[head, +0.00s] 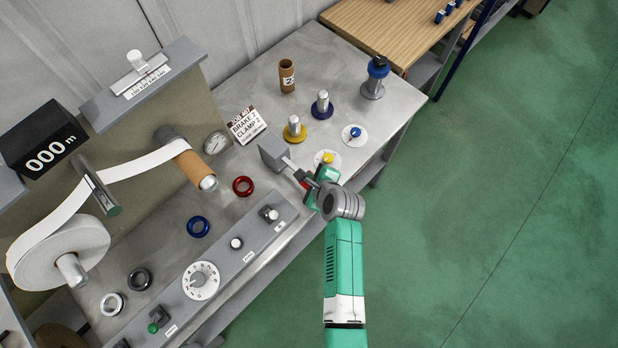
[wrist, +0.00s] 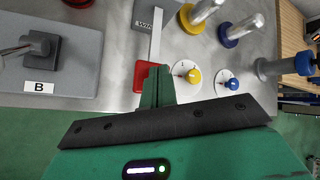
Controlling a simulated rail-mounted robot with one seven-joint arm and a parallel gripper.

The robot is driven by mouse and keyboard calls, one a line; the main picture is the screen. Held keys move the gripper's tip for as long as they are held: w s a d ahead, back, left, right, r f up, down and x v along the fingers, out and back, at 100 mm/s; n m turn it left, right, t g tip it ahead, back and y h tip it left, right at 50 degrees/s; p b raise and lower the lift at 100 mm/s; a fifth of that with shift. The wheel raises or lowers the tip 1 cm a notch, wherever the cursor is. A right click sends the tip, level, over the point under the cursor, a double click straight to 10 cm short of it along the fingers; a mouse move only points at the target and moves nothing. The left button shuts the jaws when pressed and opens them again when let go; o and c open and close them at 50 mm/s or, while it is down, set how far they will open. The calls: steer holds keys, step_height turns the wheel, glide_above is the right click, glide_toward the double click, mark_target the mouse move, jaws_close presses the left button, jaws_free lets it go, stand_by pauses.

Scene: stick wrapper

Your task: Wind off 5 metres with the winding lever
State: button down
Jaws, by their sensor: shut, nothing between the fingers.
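The winding lever (head: 288,165) is a light metal bar with a red handle, coming out of a grey box on the bench's front side. In the wrist view the lever (wrist: 156,38) runs from a block marked WIN to its red handle (wrist: 142,76). My gripper (head: 306,184) is shut and empty, right at the red handle. In the wrist view its fingers (wrist: 157,74) overlap the handle's right part; I cannot tell whether they touch it. The black counter (head: 44,146) reads 000 m. The white strip (head: 130,172) runs from the roll (head: 62,258) to a brown core (head: 190,165).
A control strip (head: 215,262) with a dial and several knobs lies along the front edge. Yellow (head: 327,158) and blue (head: 353,134) knobs on white discs sit close to the lever. Posts, a brown tube (head: 287,76) and a sign (head: 243,125) stand behind. The floor at right is free.

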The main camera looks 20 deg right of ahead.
steer(key=shift+f+b, duration=0.95)
steer(key=shift+f, duration=0.75)
stand_by(1.4)
steer(key=shift+r, duration=0.1)
steer(key=shift+s+r+p, duration=0.1)
steer(key=shift+r+p, duration=2)
steer(key=shift+p, duration=0.25)
step_height(320, 180, up, 5)
steer(key=p, duration=0.5)
steer(key=shift+r, duration=0.1)
